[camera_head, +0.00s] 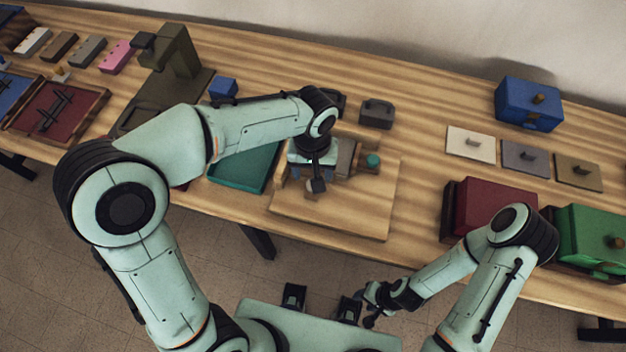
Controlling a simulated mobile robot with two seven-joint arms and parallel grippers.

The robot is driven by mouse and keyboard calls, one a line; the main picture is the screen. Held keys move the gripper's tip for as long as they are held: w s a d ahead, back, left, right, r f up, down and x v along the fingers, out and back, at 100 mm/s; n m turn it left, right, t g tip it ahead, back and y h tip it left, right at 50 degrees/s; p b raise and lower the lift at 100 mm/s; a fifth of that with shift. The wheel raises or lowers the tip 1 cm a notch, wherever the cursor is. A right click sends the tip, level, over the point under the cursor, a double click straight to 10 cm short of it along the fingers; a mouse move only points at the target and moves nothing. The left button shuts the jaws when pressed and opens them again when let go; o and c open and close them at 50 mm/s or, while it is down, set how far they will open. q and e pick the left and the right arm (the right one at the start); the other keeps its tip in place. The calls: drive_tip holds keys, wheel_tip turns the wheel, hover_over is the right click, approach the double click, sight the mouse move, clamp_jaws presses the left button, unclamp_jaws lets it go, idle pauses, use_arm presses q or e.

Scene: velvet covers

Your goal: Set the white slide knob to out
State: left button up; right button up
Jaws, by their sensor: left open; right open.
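My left gripper (316,186) points down over a light wooden board (365,222) near the table's front edge. Its jaws are open, and small parts on the board are partly hidden behind it. A small pale round knob (311,185) shows right by its fingertips; I cannot tell whether they touch. A grey block and a teal knob (373,160) are on the board just right of the gripper. A white plate (464,151) with a small grey knob (473,143) lies further right. My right gripper (371,313) is open, low in front of the table, away from these things.
Grey (520,164) and olive (571,177) plates lie beside the white one. A blue box (521,104) stands behind them; red (490,207) and green (585,229) boxes stand in front. A teal tray (237,176) is left of the board. A dark olive stand (178,60) rises further left.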

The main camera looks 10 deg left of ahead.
use_arm(q)
wheel_tip(320, 180, down, 6)
drive_tip(key=shift+r, duration=0.15)
use_arm(e)
drive_tip(key=shift+s+f, duration=0.1)
drive_tip(key=shift+f, duration=0.2)
use_arm(q)
clamp_jaws()
drive_tip(key=shift+s+b, duration=1.25)
drive_tip(key=shift+s, duration=0.9)
use_arm(e)
drive_tip(key=shift+s+f, duration=0.2)
drive_tip(key=shift+f, duration=0.35)
drive_tip(key=shift+s+f, duration=0.2)
drive_tip(key=shift+f, duration=0.35)
